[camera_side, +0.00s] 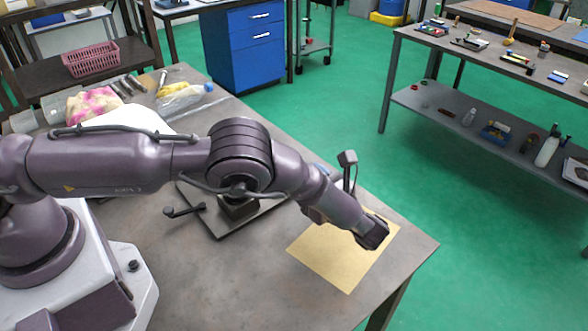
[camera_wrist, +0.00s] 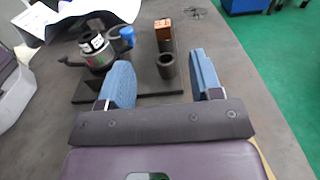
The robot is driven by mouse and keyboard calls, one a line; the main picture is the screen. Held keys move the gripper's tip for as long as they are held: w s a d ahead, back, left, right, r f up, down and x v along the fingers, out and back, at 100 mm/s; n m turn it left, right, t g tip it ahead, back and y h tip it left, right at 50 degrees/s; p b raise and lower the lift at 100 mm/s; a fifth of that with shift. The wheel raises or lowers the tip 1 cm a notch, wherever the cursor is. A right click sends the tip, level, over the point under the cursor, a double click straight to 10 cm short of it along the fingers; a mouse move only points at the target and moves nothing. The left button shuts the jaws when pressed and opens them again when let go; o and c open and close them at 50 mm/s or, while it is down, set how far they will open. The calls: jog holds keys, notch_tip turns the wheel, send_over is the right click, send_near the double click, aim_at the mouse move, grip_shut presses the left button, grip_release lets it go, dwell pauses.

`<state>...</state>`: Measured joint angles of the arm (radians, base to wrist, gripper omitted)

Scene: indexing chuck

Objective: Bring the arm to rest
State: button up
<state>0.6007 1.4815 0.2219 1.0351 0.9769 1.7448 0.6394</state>
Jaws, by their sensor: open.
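My gripper (camera_side: 372,234) is at the end of the arm, above the tan mat (camera_side: 345,275) near the table's right corner in the side view. In the wrist view its two blue fingers (camera_wrist: 162,80) stand wide apart with nothing between them. Ahead of them is the chuck (camera_wrist: 97,52), with a blue part at its right side, on a dark base plate (camera_wrist: 150,94). A dark hollow cylinder (camera_wrist: 166,66) and an orange-brown block on a dark post (camera_wrist: 164,29) stand beside it. In the side view my arm hides most of the chuck; a dark lever (camera_side: 184,211) shows.
The table (camera_side: 235,285) is clear at the front. Bags and small items (camera_side: 180,95) and a pink basket (camera_side: 91,58) lie at the far left. A second bench (camera_side: 480,60) with tools stands across the green floor.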

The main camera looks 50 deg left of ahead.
jog(key=shift+d, duration=0.15)
jog(key=f, duration=0.1)
jog(key=s+f, duration=0.1)
jog(key=a+f+h, duration=0.1)
jog(key=shift+s+n, duration=0.2)
jog(key=shift+n, duration=0.2)
jog(key=h, duration=0.1)
jog(key=s+n+g, duration=0.1)
jog(key=s+r+n+h, duration=0.1)
jog(key=shift+s+a+g+h, duration=0.15)
jog(key=shift+a+g+h, duration=0.15)
jog(key=shift+g, duration=0.1)
jog(key=s+a+r+n+t+h, duration=0.1)
jog(key=s+r+n+t+h, duration=0.1)
jog(key=s+r+n+h, duration=0.2)
jog(key=s+a+r+n+t+h, duration=0.2)
jog(key=s+r+n+h, duration=0.3)
jog(key=s+r, duration=0.5)
jog(key=s+a+r+n+t+h, duration=0.1)
jog(key=s+r+n+t+h, duration=0.2)
jog(key=r, duration=1.3)
jog(key=s+n+h, duration=0.2)
jog(key=s+n, duration=0.1)
jog(key=s, duration=0.1)
jog(key=shift+a, duration=0.35)
jog(key=shift+s+r, duration=0.1)
